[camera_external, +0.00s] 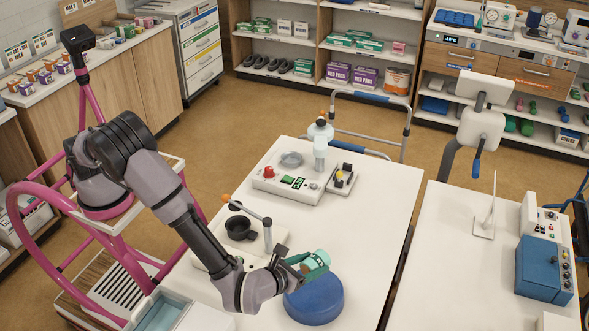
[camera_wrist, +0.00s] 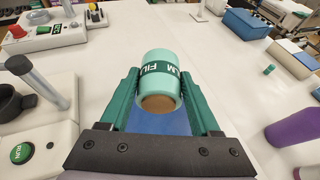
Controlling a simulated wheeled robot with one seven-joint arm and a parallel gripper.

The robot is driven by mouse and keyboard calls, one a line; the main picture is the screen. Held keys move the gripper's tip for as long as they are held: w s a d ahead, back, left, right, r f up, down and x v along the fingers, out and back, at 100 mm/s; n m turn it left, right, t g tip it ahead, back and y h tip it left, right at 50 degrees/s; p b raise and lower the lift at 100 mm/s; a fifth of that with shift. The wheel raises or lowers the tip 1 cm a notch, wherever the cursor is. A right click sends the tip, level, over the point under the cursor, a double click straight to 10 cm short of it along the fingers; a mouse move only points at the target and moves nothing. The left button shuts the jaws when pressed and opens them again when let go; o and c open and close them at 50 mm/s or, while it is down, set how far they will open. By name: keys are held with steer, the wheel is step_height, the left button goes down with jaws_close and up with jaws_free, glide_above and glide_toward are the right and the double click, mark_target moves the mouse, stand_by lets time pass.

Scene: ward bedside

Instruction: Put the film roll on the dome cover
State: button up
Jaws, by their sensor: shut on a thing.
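The film roll (camera_external: 316,261) is a mint-green cylinder with a darker green band. In the wrist view the film roll (camera_wrist: 160,74) lies between the green fingers, with the lettering "FILM" on its band and a brown end facing the camera. My gripper (camera_wrist: 160,92) is shut on it. In the external view my gripper (camera_external: 298,264) holds the roll over the blue dome cover (camera_external: 314,303), a round blue piece on the white table. The dome cover (camera_wrist: 160,123) shows partly below the roll in the wrist view. I cannot tell whether roll and cover touch.
A device with a black cup (camera_external: 241,228) and a grey post stands left of my gripper. A control panel with a red button (camera_external: 269,172) stands farther back. The white table (camera_external: 375,200) is bare to the right. A blue box (camera_external: 543,270) is on the right table.

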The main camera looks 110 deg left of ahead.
mark_target(310, 292)
step_height(310, 292, down, 8)
steer(key=shift+r, duration=0.1)
stand_by(0.4)
steer(key=o, duration=1.5)
steer(key=shift+c, duration=0.2)
